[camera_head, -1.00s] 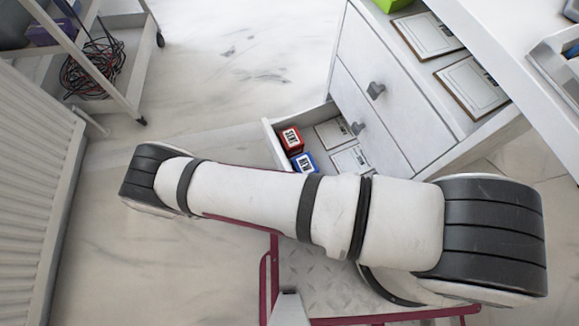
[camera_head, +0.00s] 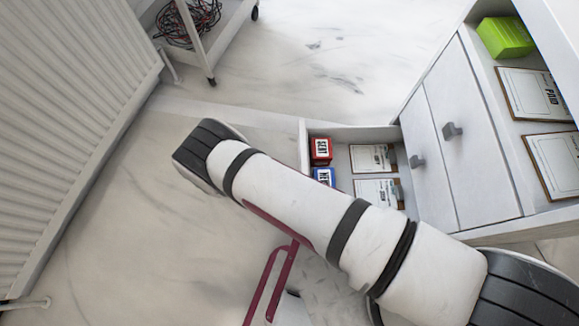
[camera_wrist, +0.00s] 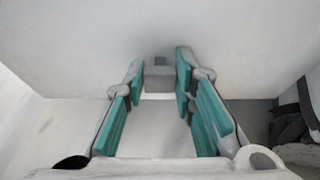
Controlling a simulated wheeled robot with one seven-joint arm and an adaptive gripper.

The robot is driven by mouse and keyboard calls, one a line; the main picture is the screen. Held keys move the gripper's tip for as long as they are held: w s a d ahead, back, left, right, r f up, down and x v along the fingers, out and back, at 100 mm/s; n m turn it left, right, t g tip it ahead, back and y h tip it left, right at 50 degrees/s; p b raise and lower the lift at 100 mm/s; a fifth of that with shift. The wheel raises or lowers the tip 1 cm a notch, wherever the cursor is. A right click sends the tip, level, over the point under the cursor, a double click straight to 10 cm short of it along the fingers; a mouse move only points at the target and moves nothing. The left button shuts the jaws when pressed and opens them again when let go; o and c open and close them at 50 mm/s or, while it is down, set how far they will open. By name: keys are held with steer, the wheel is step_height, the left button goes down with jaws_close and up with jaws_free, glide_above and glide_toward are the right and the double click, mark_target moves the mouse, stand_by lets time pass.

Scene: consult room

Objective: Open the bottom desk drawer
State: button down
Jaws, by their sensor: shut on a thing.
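The bottom desk drawer (camera_head: 304,150) stands pulled out from the white desk cabinet (camera_head: 478,140) in the head view. A red box (camera_head: 320,152), a blue box (camera_head: 324,177) and clipped papers (camera_head: 372,158) lie inside it. In the wrist view, the pale drawer front (camera_wrist: 220,40) fills the upper part. My gripper (camera_wrist: 160,76) is shut on the small grey drawer handle (camera_wrist: 158,72), with teal pads at both sides. In the head view my gripper and this handle are hidden.
Two shut drawers above have grey handles (camera_head: 452,131) (camera_head: 417,161). A green box (camera_head: 505,37) and clipboards (camera_head: 533,92) lie on the shelf beside them. A white radiator (camera_head: 70,130) stands left. A cart with cables (camera_head: 188,22) is at the back.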

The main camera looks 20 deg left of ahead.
steer(key=c, duration=1.3)
jaws_free()
steer(key=v, duration=1.2)
steer(key=shift+s, duration=0.15)
